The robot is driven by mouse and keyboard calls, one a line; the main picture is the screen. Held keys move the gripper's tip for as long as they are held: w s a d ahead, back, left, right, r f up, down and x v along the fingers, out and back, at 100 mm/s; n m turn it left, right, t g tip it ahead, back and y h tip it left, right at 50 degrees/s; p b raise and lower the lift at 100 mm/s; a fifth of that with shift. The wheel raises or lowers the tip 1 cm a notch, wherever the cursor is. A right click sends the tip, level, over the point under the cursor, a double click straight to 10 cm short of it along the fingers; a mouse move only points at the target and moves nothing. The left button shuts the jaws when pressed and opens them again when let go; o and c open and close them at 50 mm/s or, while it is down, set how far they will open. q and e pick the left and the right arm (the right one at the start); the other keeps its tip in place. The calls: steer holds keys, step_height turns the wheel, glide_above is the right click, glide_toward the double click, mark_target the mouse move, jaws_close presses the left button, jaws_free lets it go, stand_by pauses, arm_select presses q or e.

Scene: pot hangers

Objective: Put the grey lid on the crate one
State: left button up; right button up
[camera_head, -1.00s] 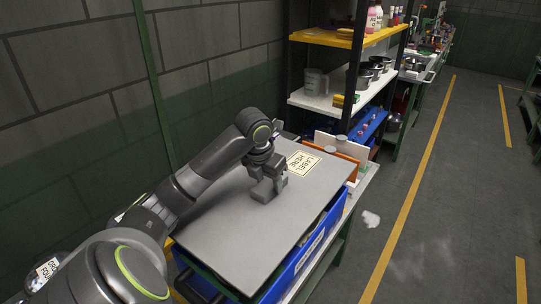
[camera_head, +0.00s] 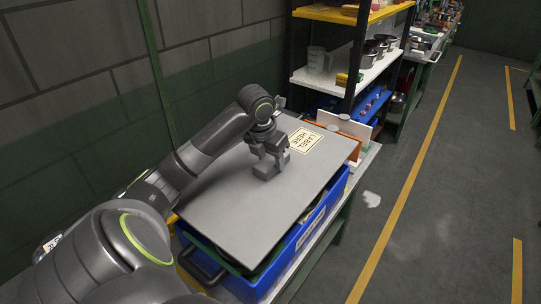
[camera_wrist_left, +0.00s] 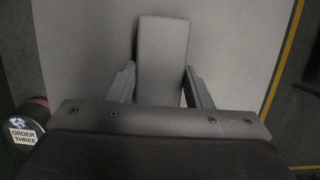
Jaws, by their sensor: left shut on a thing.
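The grey lid (camera_head: 225,195) is a flat rectangular plate with a "LABEL HERE" sheet (camera_head: 304,141) near its far end. It lies over the blue crate (camera_head: 322,215), whose rim and dark inside show along the right and near edges. Whether the lid touches the rim or hovers slightly above it I cannot tell. The crate's number is not readable. My left gripper (camera_head: 270,160) is shut on the block-like handle at the lid's middle. In the left wrist view the handle (camera_wrist_left: 162,60) stands between the fingers. My right gripper is not in view.
The crate stands on a bench beside a block wall (camera_head: 95,100). Upright panels (camera_head: 348,128) and an orange piece stand just beyond it. A shelf unit (camera_head: 345,80) with pots is farther back. A round "ORDER THREE" item (camera_wrist_left: 24,132) shows in the wrist view.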

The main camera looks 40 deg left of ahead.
arm_select(q)
step_height(320, 180, down, 2)
steer(key=shift+f+b, duration=0.1)
steer(key=shift+b, duration=0.3)
steer(key=shift+f+b, duration=0.55)
steer(key=shift+f, duration=0.3)
step_height(320, 180, down, 5)
steer(key=shift+r+b, duration=0.2)
steer(key=shift+b, duration=1)
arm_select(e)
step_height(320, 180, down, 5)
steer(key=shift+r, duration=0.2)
arm_select(q)
steer(key=o, duration=1.4)
steer(key=shift+c, duration=0.2)
